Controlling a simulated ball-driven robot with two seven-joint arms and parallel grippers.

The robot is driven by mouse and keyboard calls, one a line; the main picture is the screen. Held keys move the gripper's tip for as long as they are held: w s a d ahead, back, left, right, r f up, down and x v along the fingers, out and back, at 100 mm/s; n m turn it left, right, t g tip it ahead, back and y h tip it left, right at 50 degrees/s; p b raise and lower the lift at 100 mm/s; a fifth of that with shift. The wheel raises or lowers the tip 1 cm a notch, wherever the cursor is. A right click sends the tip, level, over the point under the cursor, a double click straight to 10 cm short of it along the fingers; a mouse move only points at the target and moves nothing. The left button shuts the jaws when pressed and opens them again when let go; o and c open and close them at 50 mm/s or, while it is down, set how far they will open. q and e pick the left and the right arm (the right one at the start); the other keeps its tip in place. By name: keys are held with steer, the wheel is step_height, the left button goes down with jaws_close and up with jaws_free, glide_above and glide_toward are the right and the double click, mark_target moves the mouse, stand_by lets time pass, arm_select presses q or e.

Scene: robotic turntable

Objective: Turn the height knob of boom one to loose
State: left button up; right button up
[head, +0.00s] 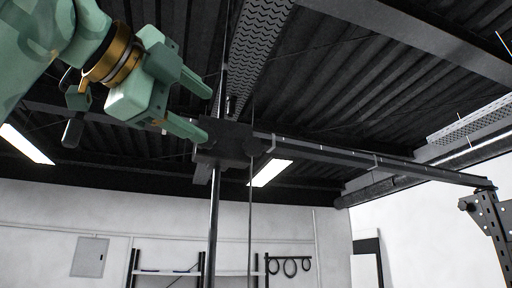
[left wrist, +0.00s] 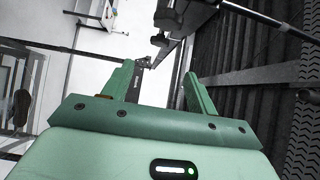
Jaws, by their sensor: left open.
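A black clamp block (head: 226,146) sits on a vertical pole (head: 213,215) and carries a long dark boom (head: 330,155) running right. A rounded dark part (head: 253,147), possibly a knob, shows on the block's right side. I cannot tell which part is the height knob or read any marking. My left gripper (head: 206,113) is open, its fingertips close to the block's upper left; contact is unclear. In the left wrist view, the open fingers (left wrist: 159,70) point toward the dark clamp (left wrist: 186,14), with a small dark knob-like part (left wrist: 160,40) below it. Nothing shows gripped.
A perforated dark bracket (head: 490,215) stands at the boom's right end. A thin cable (head: 250,215) hangs beside the pole. Shelving (head: 165,272) stands at the back wall, with a grey panel (head: 90,256) on the wall. Open air surrounds the boom.

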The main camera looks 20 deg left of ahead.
mark_target(250, 144)
arm_select(q)
steer(key=p+x, duration=0.5)
steer(key=x, duration=0.8)
steer(key=shift+w+d+r, duration=0.1)
steer(key=shift+w, duration=0.3)
steer(key=shift+w+d+p, duration=0.2)
steer(key=shift+w+p, duration=0.2)
steer(key=shift+w, duration=0.3)
steer(key=c, duration=1)
